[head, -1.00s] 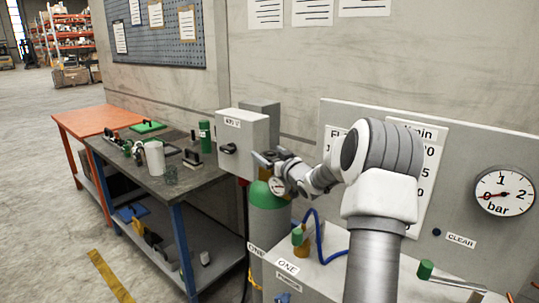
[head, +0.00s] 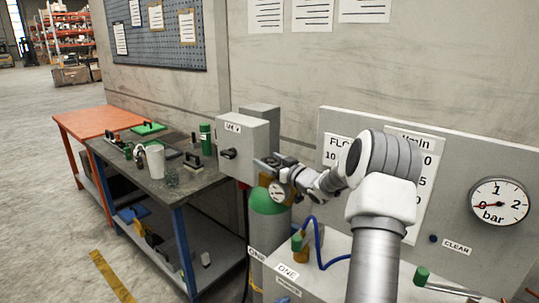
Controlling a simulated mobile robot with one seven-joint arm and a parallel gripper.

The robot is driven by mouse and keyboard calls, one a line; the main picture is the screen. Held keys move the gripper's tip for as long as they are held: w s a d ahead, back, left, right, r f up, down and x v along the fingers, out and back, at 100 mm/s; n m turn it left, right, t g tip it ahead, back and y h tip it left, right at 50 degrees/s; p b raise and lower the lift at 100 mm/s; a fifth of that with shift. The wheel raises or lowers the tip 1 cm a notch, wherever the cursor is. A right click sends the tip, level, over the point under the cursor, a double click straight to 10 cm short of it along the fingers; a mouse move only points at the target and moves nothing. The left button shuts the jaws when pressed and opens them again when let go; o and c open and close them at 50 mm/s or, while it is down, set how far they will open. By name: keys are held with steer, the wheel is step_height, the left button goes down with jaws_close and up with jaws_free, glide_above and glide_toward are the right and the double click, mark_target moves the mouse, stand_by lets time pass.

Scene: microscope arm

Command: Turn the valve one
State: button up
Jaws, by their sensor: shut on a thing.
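A grey gas cylinder with a green shoulder (head: 268,207) stands in front of the wall box and bears a label reading ONE (head: 257,254). A small round gauge (head: 279,192) sits at its top. My gripper (head: 266,162) is at the cylinder's head, just above the gauge, and is shut on the valve there. The fingers and wrist largely hide that valve. Another ONE label (head: 287,271) lies on the pale bench, near a small green-topped brass fitting (head: 297,243).
A grey wall box (head: 243,148) with a black knob stands close behind my gripper. A blue hose (head: 318,240) curves over the bench. A bar dial (head: 500,201) and a green-ended lever (head: 421,277) are at right. A cluttered workbench (head: 185,195) is at left.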

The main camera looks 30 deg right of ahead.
steer(key=n+y+p, duration=0.1)
steer(key=y+p, duration=0.1)
steer(key=shift+r+n+y+p, duration=0.1)
steer(key=shift+n+y+p, duration=0.2)
steer(key=shift+n+y, duration=0.1)
steer(key=shift+a+n+g+y+p, duration=0.1)
steer(key=shift+n+g+y+p, duration=0.8)
steer(key=shift+y, duration=0.5)
steer(key=shift+n+y, duration=0.3)
steer(key=o, duration=1.1)
steer(key=b+v, duration=0.1)
steer(key=v, duration=1.6)
steer(key=shift+s+b, duration=0.2)
steer(key=shift+b, duration=0.2)
steer(key=shift+w, duration=0.1)
